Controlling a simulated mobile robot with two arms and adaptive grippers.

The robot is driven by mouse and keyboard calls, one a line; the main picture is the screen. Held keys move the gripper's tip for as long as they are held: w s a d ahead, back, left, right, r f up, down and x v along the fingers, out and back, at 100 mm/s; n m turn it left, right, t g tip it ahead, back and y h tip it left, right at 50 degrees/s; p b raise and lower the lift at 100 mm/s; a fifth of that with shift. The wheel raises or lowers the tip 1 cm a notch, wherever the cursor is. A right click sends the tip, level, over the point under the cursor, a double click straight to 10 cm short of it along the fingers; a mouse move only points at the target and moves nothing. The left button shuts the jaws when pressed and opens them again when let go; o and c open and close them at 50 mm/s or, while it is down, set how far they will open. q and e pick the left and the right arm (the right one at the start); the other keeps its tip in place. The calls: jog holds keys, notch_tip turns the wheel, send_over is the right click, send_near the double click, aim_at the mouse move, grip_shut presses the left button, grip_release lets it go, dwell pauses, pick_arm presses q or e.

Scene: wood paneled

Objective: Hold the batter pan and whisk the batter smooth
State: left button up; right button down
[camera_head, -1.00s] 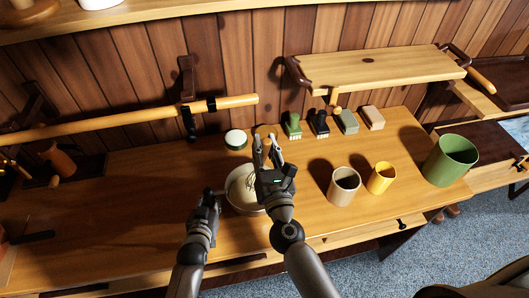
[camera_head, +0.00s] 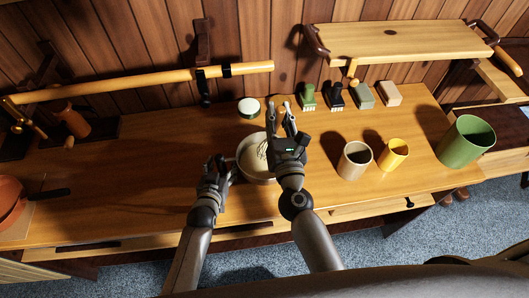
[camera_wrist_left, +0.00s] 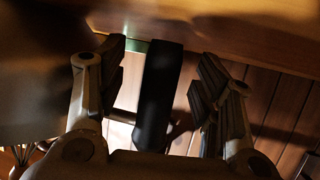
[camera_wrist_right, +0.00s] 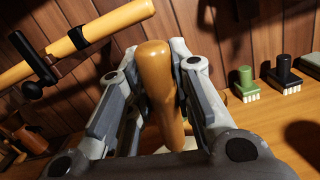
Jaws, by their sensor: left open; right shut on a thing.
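The batter pan (camera_head: 246,164) stands on the wooden bench, a pale round pan partly hidden behind my right gripper. The wire loops of the whisk (camera_head: 262,150) show inside it. My right gripper (camera_head: 283,112) is above the pan, shut on the whisk's upright wooden handle, which shows between its fingers in the right wrist view (camera_wrist_right: 157,90). My left gripper (camera_head: 219,163) is at the pan's left side. In the left wrist view it is open, with the dark pan handle (camera_wrist_left: 158,95) between its fingers (camera_wrist_left: 157,75); I cannot tell whether they touch it.
A round green-rimmed tin (camera_head: 249,107) is behind the pan. Several brushes and blocks (camera_head: 336,97) line the back. A beige cup (camera_head: 354,161), a yellow cup (camera_head: 393,154) and a green bin (camera_head: 465,142) stand to the right. A reddish-brown bowl (camera_head: 8,200) is at far left.

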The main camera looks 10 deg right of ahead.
pick_arm(q)
jog(key=shift+o, duration=0.5)
jog(key=o, duration=0.5)
jog(key=shift+c, duration=0.2)
jog(key=v, duration=1.2)
jog(key=shift+a, duration=0.1)
